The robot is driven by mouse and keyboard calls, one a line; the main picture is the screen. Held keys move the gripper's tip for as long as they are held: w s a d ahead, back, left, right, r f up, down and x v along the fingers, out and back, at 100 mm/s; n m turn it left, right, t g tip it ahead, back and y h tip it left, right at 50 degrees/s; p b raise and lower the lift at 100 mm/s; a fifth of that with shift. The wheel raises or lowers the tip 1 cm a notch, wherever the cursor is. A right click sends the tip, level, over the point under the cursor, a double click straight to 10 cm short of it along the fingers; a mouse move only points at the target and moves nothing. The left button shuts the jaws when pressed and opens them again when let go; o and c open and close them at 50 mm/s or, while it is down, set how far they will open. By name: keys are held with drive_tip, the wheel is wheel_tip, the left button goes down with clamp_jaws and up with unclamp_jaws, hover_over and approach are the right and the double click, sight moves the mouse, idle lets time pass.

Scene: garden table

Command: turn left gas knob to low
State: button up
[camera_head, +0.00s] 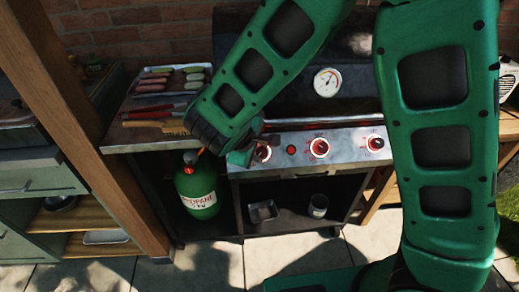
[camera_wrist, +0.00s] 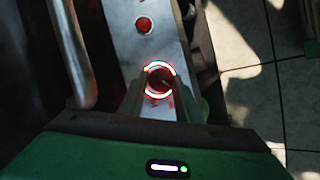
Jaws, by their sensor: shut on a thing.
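The left gas knob (camera_head: 264,153) is on the steel front panel of the grill, partly covered by my gripper (camera_head: 257,152) in the head view. In the wrist view the left knob (camera_wrist: 159,80) is dark with a glowing red and white ring around it. My two fingers stand on either side of it and are shut on it. The fingers and the dim light hide its pointer, so I cannot tell its setting. A small red button (camera_head: 291,150) is just to its right in the head view. The middle knob (camera_head: 319,148) and right knob (camera_head: 376,143) also have red rings.
A green propane bottle (camera_head: 197,188) stands below the side shelf, left of the grill. A tray of food (camera_head: 170,82) and several grilling tools (camera_head: 155,120) lie on that shelf. The grill lid with a round thermometer (camera_head: 327,82) rises behind the panel.

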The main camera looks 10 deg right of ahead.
drive_tip(key=shift+s+n, duration=0.1)
drive_tip(key=shift+n, duration=0.7)
drive_tip(key=shift+t+h, duration=0.3)
drive_tip(key=shift+f, duration=0.1)
drive_tip(key=o, duration=1.1)
drive_tip(key=shift+c, duration=0.2)
drive_tip(key=shift+a, duration=0.1)
drive_tip(key=v, duration=1)
drive_tip(key=shift+r, duration=0.35)
drive_tip(key=shift+s, duration=0.15)
